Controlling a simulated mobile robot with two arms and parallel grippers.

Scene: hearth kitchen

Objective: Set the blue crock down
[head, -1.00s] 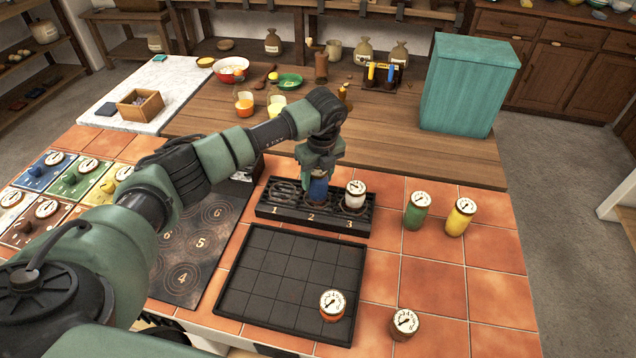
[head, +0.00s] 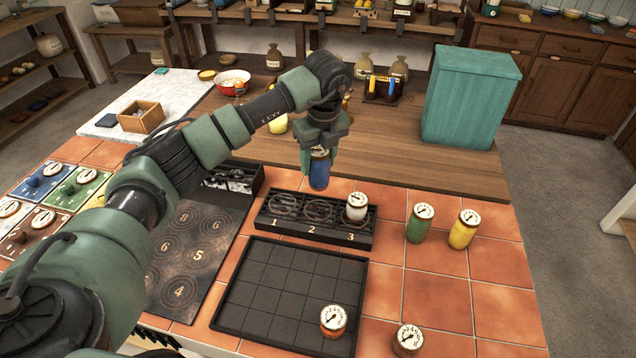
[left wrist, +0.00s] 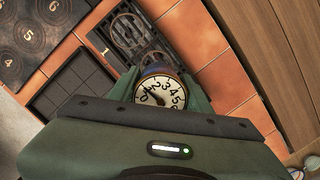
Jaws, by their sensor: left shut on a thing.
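My left gripper (head: 320,148) is shut on the blue crock (head: 320,174) and holds it upright in the air, above and behind the black rack (head: 312,222) with slots marked 1, 2 and 3. The crock's dial lid (left wrist: 158,92) shows between the fingers in the left wrist view. Slots 1 and 2 are empty. A white crock (head: 356,208) stands in slot 3. My right gripper is not in view.
A black gridded tray (head: 290,290) lies in front of the rack with an orange crock (head: 333,320) on it. A brown crock (head: 408,340), a green crock (head: 419,224) and a yellow crock (head: 464,230) stand on the tiles. A teal box (head: 470,95) stands behind.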

